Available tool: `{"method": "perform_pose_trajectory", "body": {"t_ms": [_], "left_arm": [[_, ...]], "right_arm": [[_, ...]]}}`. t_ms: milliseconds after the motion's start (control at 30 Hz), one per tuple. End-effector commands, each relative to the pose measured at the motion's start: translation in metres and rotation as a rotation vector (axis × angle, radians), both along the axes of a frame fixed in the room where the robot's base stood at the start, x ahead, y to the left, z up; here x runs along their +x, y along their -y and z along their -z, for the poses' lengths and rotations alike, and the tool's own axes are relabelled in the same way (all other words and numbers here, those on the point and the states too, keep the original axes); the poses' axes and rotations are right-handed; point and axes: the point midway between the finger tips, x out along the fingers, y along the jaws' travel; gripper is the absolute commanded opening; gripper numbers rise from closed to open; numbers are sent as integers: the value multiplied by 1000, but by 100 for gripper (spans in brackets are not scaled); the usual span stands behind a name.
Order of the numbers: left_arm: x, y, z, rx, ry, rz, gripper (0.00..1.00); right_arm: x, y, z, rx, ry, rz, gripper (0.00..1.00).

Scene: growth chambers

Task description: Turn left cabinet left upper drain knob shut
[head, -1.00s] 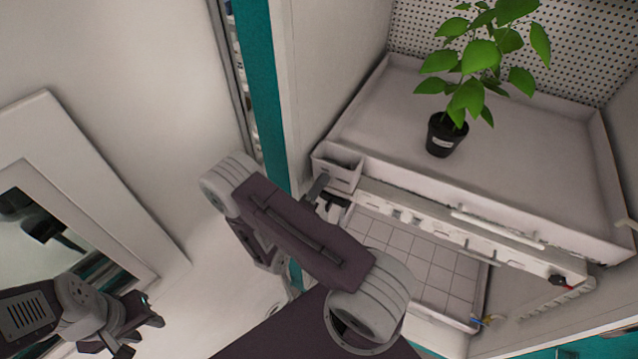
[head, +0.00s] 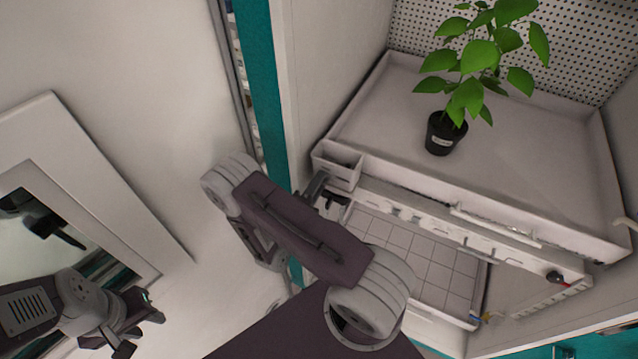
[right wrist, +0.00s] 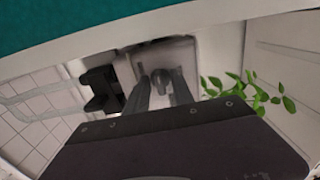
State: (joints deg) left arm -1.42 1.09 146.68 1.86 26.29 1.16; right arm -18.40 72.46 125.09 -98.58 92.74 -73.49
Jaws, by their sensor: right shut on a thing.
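My right gripper (right wrist: 165,92) is shut on a small grey knob (right wrist: 160,78), which shows between its two fingers in the right wrist view. The knob is on a pale fitting at the front of the chamber. In the head view my right arm hides the knob and most of the gripper; a dark grey finger (head: 313,186) shows beside the small box at the tray's left corner. A black part (right wrist: 101,89) sits beside the fingers in the right wrist view. My left gripper (head: 138,325) is open and empty at the lower left of the head view.
A potted plant (head: 440,134) stands on the upper white tray (head: 370,125). A small white box (head: 338,166) is at its front left corner. A white rail (head: 410,212) runs below. A black-and-red knob (head: 556,278) is at the right. A teal post (head: 266,100) stands left of the chamber.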

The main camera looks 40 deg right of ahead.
Motion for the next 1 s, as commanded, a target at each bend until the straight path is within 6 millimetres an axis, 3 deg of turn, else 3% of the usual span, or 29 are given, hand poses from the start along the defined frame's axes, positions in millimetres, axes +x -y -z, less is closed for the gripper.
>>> {"method": "perform_pose_trajectory", "body": {"t_ms": [267, 300, 633, 1000], "left_arm": [[0, 0, 0, 0, 0, 0, 36], [0, 0, 0, 0, 0, 0, 36], [0, 0, 5, 0, 0, 0, 36], [0, 0, 36, 0, 0, 0, 36]], "right_arm": [[0, 0, 1, 1, -3, -2, 0], [0, 0, 1, 1, -3, -2, 33], [-2, -6, 2, 0, -1, -3, 33], [-33, -68, 5, 3, 1, -7, 33]]}}
